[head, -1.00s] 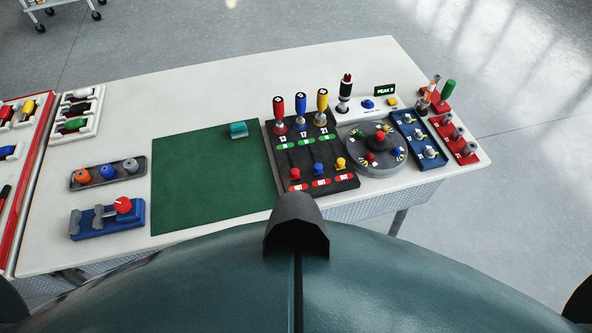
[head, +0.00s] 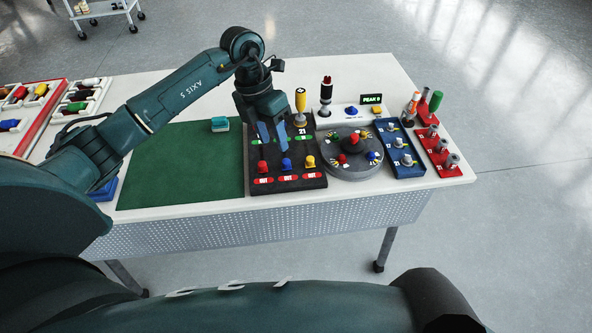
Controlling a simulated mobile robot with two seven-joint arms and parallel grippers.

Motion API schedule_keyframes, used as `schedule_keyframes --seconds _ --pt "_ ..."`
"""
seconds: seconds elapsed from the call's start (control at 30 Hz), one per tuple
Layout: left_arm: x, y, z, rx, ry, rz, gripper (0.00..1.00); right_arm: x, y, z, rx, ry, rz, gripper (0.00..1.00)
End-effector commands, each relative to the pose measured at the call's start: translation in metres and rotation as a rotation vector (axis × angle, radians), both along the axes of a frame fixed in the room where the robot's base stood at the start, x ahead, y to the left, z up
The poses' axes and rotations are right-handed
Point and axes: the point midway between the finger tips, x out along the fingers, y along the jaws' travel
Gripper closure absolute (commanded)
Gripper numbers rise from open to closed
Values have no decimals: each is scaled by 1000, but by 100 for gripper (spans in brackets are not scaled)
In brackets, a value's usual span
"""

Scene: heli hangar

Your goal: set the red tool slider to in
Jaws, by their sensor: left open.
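The dark slider board (head: 316,186) lies right of the green mat. The red slider knob (head: 262,167) stands at the board's near left, just behind a red label reading OUT (head: 263,181). The blue knob (head: 287,164) and yellow knob (head: 310,162) stand in the same row, also by red OUT labels. My left gripper (head: 273,144) points down above the board, open and empty, its fingertips behind the red and blue knobs in the picture and apparently not touching them. It hides the red and blue-handled tools and part of the green labels. My right gripper is not in view.
The yellow-handled tool (head: 300,103) stands upright close right of my left gripper. A round grey turntable (head: 349,172) and blue rack (head: 405,167) lie to the right. The green mat (head: 180,172) is clear except for a teal block (head: 220,125).

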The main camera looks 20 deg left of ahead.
Motion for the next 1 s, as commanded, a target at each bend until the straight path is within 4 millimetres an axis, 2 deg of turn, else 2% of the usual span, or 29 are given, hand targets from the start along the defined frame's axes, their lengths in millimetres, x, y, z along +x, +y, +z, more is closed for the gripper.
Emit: schedule_keyframes --seconds 0.03,0.1,0.2,0.37,0.8,1.0 --pt "6 24 9 92 -7 26 59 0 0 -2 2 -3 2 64" --pt "8 45 17 178 -3 56 59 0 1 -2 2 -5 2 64" --pt "9 57 21 231 1 76 59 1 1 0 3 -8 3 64" --pt "8 57 3 234 5 75 59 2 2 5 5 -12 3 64" --pt "8 56 -84 230 3 73 59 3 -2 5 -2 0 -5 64" --pt "9 57 -104 230 0 73 59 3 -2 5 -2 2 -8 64"
